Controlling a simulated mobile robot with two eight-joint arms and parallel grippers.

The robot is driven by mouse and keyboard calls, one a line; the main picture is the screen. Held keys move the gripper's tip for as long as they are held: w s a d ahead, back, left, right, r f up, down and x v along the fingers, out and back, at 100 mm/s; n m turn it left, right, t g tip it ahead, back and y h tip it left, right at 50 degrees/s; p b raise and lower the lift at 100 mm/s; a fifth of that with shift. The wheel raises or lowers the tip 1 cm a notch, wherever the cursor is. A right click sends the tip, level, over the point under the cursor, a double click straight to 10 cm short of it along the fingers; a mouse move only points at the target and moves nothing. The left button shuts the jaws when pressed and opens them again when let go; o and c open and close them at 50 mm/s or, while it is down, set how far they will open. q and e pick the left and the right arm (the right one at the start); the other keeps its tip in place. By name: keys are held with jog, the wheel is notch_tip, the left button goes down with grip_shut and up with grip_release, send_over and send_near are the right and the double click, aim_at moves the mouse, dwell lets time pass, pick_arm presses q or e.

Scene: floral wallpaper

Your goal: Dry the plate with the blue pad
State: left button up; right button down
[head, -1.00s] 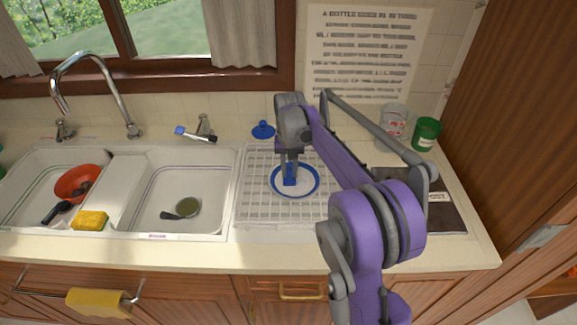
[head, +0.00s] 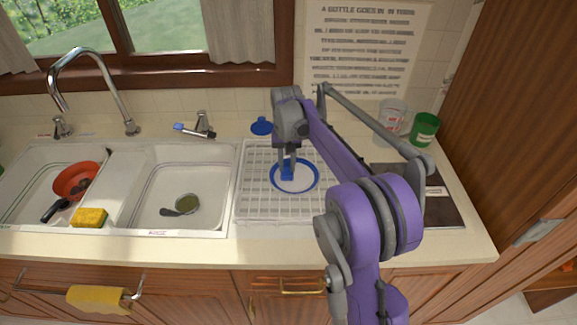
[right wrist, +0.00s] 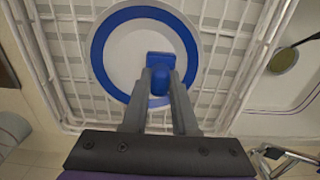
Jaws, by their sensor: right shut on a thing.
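The plate (head: 306,179) is white with a blue rim and lies on the white dish rack right of the sinks; it also shows in the right wrist view (right wrist: 125,50). My right gripper (head: 287,166) reaches down over the plate's left part, its fingers shut on the blue pad (head: 287,173). In the right wrist view the fingers (right wrist: 160,90) grip the blue pad (right wrist: 161,60), which is over the plate's face near the rim. Whether the pad presses on the plate is hard to tell. My left gripper is not in view.
The dish rack (head: 258,200) lies on the counter. The right sink basin (head: 150,195) holds a pan; the left one holds a red bowl (head: 76,180). A yellow sponge (head: 90,217) sits at the basins' front. A green cup (head: 424,130) and white container (head: 392,118) stand at the right.

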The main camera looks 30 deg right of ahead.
jog(key=shift+s+d+r+p, duration=0.1)
jog(key=shift+r+p, duration=0.1)
jog(key=shift+r, duration=0.4)
jog(key=shift+d+r+p, duration=0.1)
jog(key=shift+r+p, duration=0.05)
jog(key=shift+r, duration=0.4)
notch_tip(320, 180, up, 2)
jog(key=shift+r+p, duration=0.1)
jog(key=shift+p, duration=0.4)
jog(key=shift+r+p, duration=0.4)
jog(key=shift+r, duration=0.65)
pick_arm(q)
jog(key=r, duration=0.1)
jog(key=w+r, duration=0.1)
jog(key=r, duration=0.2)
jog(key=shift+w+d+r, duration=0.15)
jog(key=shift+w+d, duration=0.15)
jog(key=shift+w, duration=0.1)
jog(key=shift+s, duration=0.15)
pick_arm(e)
jog(key=shift+s+f, duration=0.1)
jog(key=shift+f, duration=0.05)
